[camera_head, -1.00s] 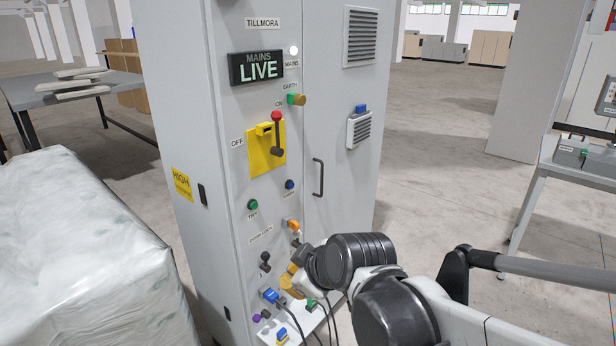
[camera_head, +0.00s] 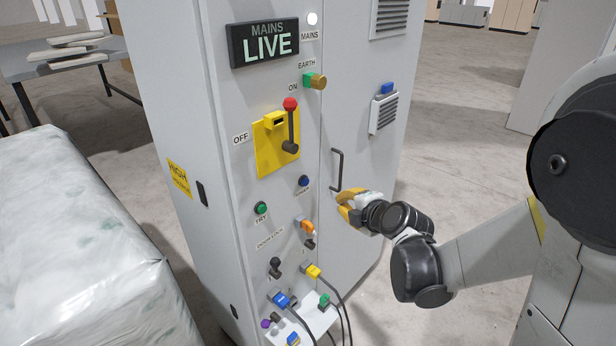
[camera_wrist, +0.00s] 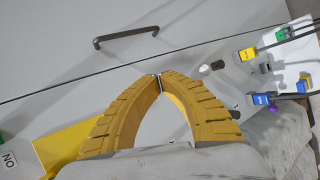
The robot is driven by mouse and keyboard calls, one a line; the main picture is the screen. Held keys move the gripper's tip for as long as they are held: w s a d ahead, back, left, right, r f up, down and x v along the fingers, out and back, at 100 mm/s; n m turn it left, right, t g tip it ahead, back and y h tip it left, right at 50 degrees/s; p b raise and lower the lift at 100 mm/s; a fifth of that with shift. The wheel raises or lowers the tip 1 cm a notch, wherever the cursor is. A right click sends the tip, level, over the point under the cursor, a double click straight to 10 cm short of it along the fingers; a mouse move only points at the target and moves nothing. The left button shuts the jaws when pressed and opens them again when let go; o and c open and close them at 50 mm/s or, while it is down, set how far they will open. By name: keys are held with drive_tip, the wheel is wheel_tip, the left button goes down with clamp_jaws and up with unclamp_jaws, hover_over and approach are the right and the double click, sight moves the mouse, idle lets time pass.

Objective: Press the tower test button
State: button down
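The blue button (camera_head: 303,181) sits on the grey cabinet front, below the yellow switch plate (camera_head: 268,155). The small label under it is too blurred to read surely, perhaps "TOWER". My gripper (camera_head: 340,202) is to the right of and slightly below the button in the head view, in front of the cabinet near the door handle (camera_head: 337,171). In the wrist view its yellow fingers (camera_wrist: 158,77) meet at the tips with nothing between them. The blue button does not show there; the fingers may hide it.
A green button (camera_head: 261,208) labelled TRY is left of the blue one. An orange knob (camera_head: 307,227) and plugs with cables (camera_head: 312,271) are below. The red-knobbed lever (camera_head: 290,125) points up; the display (camera_head: 264,42) reads MAINS LIVE. A wrapped bale (camera_head: 75,240) stands left.

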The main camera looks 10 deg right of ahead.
sight(305, 182)
drive_tip(key=shift+s, duration=0.1)
drive_tip(key=shift+a, duration=0.1)
drive_tip(key=w+a, duration=0.5)
drive_tip(key=w, duration=0.2)
idle(0.4)
drive_tip(key=shift+w+a, duration=0.15)
drive_tip(key=shift+w, duration=0.05)
idle(1.2)
drive_tip(key=shift+w+a, duration=0.15)
drive_tip(key=shift+w, duration=0.1)
drive_tip(key=shift+w+a, duration=0.25)
drive_tip(key=shift+w, duration=0.1)
idle(0.7)
drive_tip(key=shift+s+d, duration=0.1)
idle(0.3)
drive_tip(key=shift+s+d, duration=0.4)
drive_tip(key=shift+s, duration=0.2)
